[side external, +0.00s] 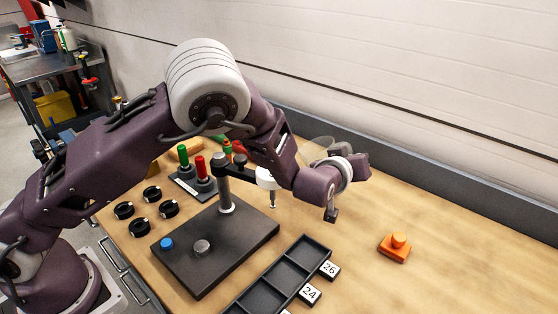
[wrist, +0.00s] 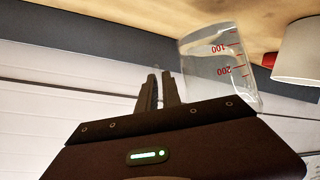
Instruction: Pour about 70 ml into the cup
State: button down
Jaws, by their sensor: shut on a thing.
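My gripper (wrist: 160,92) is shut on a clear beaker (wrist: 218,65) with red marks reading 100 and 200. The beaker shows tilted in the wrist view, beside the dark fingers. In the side external view the beaker (side external: 317,149) is a faint clear shape behind my wrist, above the bench; my fingers are hidden there. I cannot make out a liquid level in it. A white rounded body (wrist: 298,52) shows at the right edge of the wrist view; I cannot tell whether it is a cup. No cup can be clearly picked out in the side external view.
A dark stand base (side external: 215,250) with a post and arm stands below my arm. Red and green handled pieces (side external: 203,166), several black rings (side external: 153,194), a divided tray (side external: 285,271) and an orange block (side external: 396,247) are on the bench. The right bench surface is mostly clear.

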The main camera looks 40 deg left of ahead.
jog(key=f, duration=0.1)
jog(key=d+f+m+y, duration=0.1)
jog(key=d+f+m, duration=0.1)
jog(key=shift+w+d+f+g, duration=0.2)
jog(key=shift+w+d+g, duration=0.1)
jog(key=shift+w, duration=0.1)
jog(key=shift+w+d+f+m+y, duration=0.1)
jog(key=shift+d+f+m+y, duration=0.05)
jog(key=shift+f+m+y, duration=0.25)
jog(key=shift+w+d+f+m+y, duration=0.15)
jog(key=shift+f+m+y, duration=0.15)
jog(key=shift+f+m, duration=0.15)
dwell(1.8)
